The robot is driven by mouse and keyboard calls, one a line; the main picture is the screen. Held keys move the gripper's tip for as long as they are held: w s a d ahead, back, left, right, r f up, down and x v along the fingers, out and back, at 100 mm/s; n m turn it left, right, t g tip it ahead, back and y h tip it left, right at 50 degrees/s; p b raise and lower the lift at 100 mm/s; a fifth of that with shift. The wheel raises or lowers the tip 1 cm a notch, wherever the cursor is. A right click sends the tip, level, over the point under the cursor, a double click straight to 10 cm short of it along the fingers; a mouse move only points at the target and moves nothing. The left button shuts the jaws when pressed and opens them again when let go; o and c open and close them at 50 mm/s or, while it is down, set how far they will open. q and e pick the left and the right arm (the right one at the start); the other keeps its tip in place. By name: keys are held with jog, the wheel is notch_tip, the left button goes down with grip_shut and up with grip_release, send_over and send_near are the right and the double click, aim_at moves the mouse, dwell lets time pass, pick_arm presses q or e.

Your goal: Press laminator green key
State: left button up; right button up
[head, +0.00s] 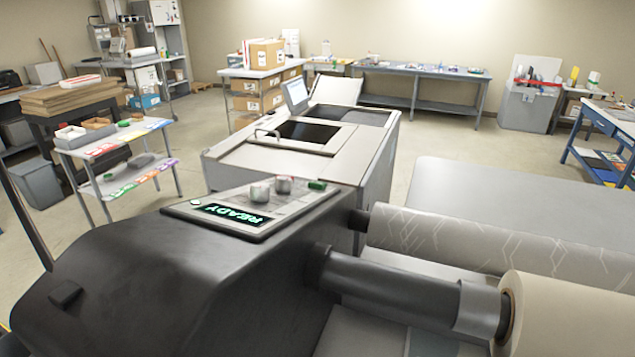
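The laminator (180,265) fills the near left and middle of the head view, with a dark grey housing. Its sloped light grey control panel (290,211) is on top, facing up. The display (234,214) shows READY in green letters. The green key (317,185) sits at the panel's far right end, small and raised. Two grey knobs, one (260,191) larger and one (284,184) beside it, stand to its left. A pale round button (195,202) is at the panel's left end. Neither of my grippers is in view.
Patterned (480,240) and cream (570,310) rolls lie at the right, beside a wide grey table (530,200). A long light grey machine (290,155) stands behind the panel. A tray cart (110,150) stands at the left. Open floor lies beyond.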

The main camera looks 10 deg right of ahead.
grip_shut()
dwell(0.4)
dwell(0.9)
